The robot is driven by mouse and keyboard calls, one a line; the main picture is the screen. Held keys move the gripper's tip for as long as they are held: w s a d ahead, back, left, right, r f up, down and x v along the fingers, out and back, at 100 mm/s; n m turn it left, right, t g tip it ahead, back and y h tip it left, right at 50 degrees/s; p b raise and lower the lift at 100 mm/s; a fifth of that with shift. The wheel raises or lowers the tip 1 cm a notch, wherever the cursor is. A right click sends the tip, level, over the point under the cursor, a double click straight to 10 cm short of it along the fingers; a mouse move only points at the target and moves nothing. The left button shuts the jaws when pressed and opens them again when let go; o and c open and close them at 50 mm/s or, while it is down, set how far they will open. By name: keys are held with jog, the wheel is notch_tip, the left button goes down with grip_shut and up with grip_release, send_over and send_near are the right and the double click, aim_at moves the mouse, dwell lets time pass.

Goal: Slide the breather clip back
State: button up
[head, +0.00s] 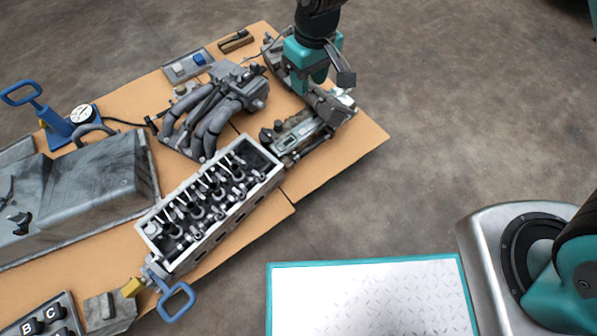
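My gripper (318,88) is at the upper right of the bench, pointing down at a cluster of grey metal parts (300,131). Its teal body and dark wrist cover part of that cluster, and its fingertips are too small and shaded to make out. I cannot tell whether it is open or shut, or whether it touches anything. I cannot pick out the breather clip; it is too small or hidden. A grey manifold (215,112) with curved pipes lies left of my gripper. An open cylinder head (212,205) lies below it.
The tan bench top (352,142) is bare along its right edge. A large grey cover (95,190), a blue-handled gauge tool (68,122) and a small grey tray (187,66) crowd the left and back. A blue handle (176,303) sticks out over the front edge.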

jog(key=b, duration=0.5)
send_over(299, 156)
notch_tip(299, 156, down, 15)
jog(key=shift+h, duration=0.4)
notch_tip(299, 156, down, 18)
jog(key=b, duration=0.8)
jog(key=shift+s+a+r, duration=0.1)
jog(key=shift+r, duration=0.15)
grip_shut()
